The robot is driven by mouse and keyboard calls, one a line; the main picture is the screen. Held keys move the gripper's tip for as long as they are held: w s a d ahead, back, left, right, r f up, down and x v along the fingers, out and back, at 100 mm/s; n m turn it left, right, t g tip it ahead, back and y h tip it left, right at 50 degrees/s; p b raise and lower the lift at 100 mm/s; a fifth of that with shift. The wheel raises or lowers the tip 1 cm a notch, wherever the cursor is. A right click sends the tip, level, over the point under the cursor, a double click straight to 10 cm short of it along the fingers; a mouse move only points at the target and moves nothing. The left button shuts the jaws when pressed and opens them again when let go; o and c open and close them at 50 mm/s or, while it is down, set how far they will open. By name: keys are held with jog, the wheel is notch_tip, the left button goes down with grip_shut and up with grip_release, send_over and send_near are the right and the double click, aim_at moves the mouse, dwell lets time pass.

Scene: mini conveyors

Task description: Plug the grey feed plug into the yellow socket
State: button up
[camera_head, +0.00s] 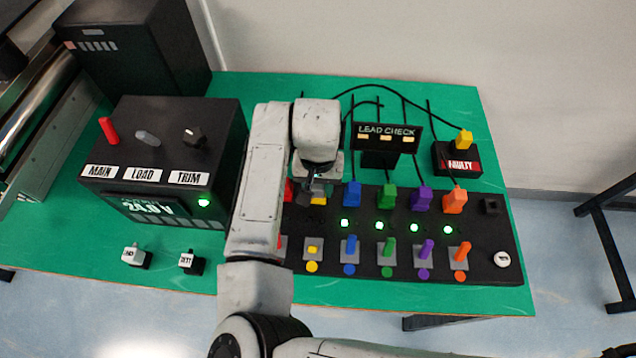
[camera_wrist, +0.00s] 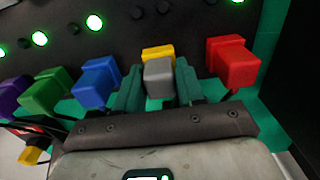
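My gripper (camera_wrist: 160,85) has green fingers closed on both sides of a grey block, which looks like the grey feed plug (camera_wrist: 158,78). A yellow block (camera_wrist: 157,52), apparently the yellow socket, sits just behind the grey plug and is partly hidden by it; I cannot tell whether they touch. In the head view some yellow (camera_head: 318,191) shows below my wrist, in the back row of the black panel. The fingers and grey plug are mostly hidden there.
Red (camera_wrist: 232,62) and blue (camera_wrist: 96,82) blocks flank my fingers closely. Green, purple and orange blocks continue the row on the black panel (camera_head: 390,262). A yellow plug (camera_head: 463,140) stands on the FAULTY box (camera_head: 445,160). The LEAD CHECK sign (camera_head: 385,138) stands behind the row.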

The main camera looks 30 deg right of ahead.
jog(key=o, duration=0.5)
jog(key=shift+c, duration=0.2)
notch_tip(320, 180, up, 11)
jog(key=b, duration=0.1)
jog(key=shift+f, duration=0.1)
dwell(0.6)
